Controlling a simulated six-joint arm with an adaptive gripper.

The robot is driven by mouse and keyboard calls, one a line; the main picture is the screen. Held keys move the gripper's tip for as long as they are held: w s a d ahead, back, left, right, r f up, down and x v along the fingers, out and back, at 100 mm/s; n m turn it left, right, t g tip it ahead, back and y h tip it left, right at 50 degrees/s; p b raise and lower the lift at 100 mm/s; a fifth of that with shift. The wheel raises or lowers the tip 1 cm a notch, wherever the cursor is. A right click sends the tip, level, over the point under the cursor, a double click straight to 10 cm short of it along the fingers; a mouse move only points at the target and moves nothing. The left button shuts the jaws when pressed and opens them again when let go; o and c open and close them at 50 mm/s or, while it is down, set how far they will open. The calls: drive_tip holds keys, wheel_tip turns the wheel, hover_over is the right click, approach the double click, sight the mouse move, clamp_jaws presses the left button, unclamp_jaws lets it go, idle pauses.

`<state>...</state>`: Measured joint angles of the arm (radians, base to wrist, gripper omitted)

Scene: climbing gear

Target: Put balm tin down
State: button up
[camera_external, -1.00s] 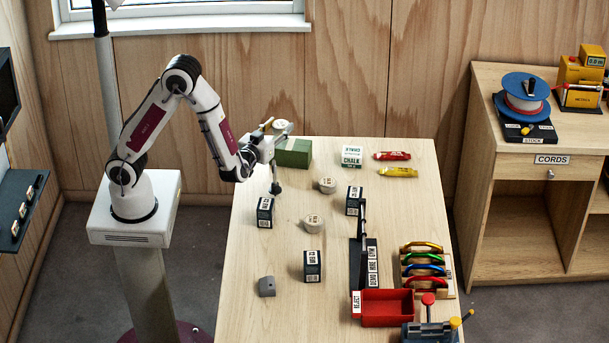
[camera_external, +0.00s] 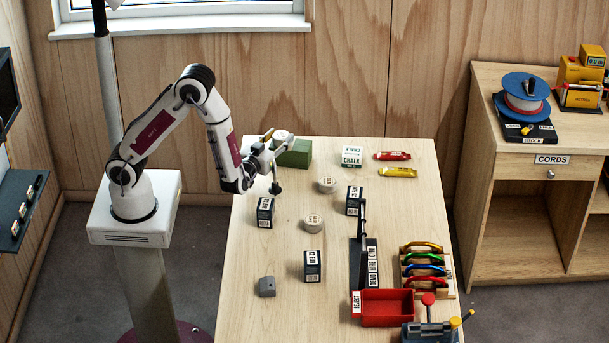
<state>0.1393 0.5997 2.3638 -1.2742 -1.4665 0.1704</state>
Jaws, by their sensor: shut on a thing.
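A round, pale balm tin (camera_external: 281,135) is held in my gripper (camera_external: 278,142) near the far left corner of the table. My gripper is shut on it. In the picture the tin overlaps the back left part of a green block (camera_external: 297,155); I cannot tell whether it touches the block. Two similar pale round tins stand on the table, one (camera_external: 327,185) to the right of my gripper and one (camera_external: 313,224) nearer the middle.
Dark labelled boxes (camera_external: 265,212) stand around the tins. A white chalk box (camera_external: 352,156) and red and yellow tubes (camera_external: 398,172) lie at the back. A red tray (camera_external: 388,309) and a rack of carabiners (camera_external: 425,267) are at the front right. The left front table is mostly clear.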

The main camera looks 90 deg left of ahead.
sight(277, 140)
drive_tip(key=shift+f, duration=0.1)
drive_tip(key=o, duration=1.1)
drive_tip(key=shift+v, duration=2.55)
wheel_tip(277, 140, up, 7)
drive_tip(key=shift+w, duration=0.1)
